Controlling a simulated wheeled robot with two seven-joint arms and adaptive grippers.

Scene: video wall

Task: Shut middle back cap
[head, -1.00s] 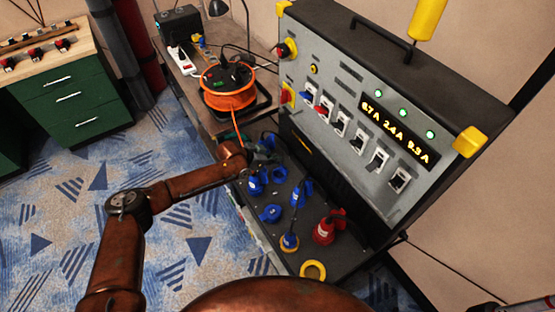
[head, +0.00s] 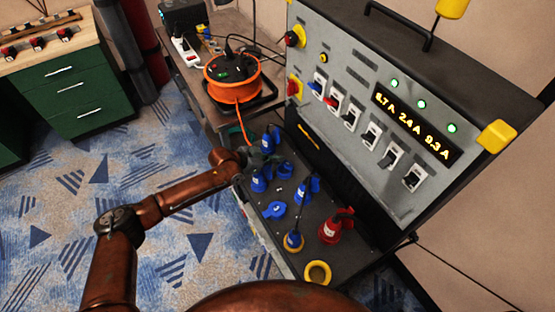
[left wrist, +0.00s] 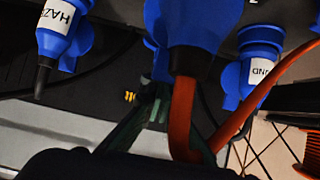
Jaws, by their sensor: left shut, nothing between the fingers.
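Blue sockets and plugs stand on the dark sloping panel (head: 262,212) of the power cabinet. A blue piece in the middle of the back row (head: 308,188) stands up from the panel; I cannot tell its cap's exact angle. A flat blue cap (head: 275,209) lies in front of it. My left gripper (head: 262,153) is at the panel's far left end, among the blue connectors and partly hidden by them. In the left wrist view its dark green fingers (left wrist: 160,98) are shut and empty, close beside a blue plug with an orange cable (left wrist: 183,110). My right gripper is not in view.
A red plug (head: 336,228) and a yellow ring (head: 317,272) are at the panel's near end. Labelled blue plugs (left wrist: 62,25) (left wrist: 258,68) flank the fingers. An orange cable reel (head: 232,82) stands behind. The switch face (head: 345,110) rises on the right.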

